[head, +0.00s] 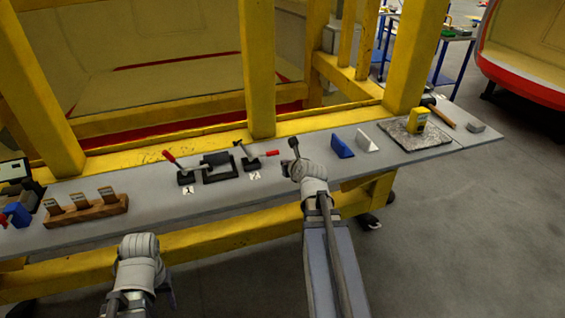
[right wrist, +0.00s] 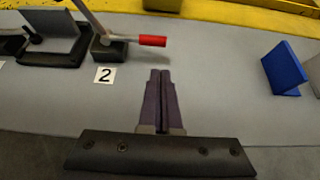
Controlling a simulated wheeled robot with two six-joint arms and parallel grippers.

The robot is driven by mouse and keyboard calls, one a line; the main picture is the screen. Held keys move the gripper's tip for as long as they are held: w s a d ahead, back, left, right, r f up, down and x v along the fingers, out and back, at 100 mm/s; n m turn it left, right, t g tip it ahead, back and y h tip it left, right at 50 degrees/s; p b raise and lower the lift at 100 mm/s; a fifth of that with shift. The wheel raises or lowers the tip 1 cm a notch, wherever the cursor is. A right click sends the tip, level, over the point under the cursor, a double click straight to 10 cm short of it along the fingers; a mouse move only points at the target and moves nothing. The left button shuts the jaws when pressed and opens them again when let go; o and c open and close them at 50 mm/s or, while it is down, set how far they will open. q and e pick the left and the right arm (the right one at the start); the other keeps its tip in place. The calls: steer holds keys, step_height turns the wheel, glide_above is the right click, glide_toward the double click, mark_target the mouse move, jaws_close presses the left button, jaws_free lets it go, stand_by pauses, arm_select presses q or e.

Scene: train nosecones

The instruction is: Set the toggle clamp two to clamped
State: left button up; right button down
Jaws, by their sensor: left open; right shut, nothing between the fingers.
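Toggle clamp two (head: 254,162) stands on the grey bench behind the label "2" (head: 255,175). Its red handle (head: 271,153) lies low and points right; its metal bar leans up and left, off the dark fixture (head: 219,168). In the right wrist view, the red handle (right wrist: 152,40) is just beyond my fingertips, apart from them. My right gripper (head: 289,158) is shut and empty over the bench, right of the clamp; its closed fingers also show in the right wrist view (right wrist: 160,80). My left gripper (head: 138,245) is in front of the bench, its fingers hidden.
Toggle clamp one (head: 185,175), its red handle raised, stands left of the fixture. A wooden block with upright pieces (head: 85,208) is further left. Blue (head: 341,146) and white (head: 367,141) wedges stand right of my right gripper. A yellow post (head: 257,70) rises behind.

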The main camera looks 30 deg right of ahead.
steer(key=b+x, duration=0.4)
steer(key=x, duration=0.5)
steer(key=shift+w+d+f+b, duration=0.1)
steer(key=shift+w+f+b, duration=0.05)
steer(key=shift+w+b, duration=0.15)
steer(key=shift+s, duration=0.1)
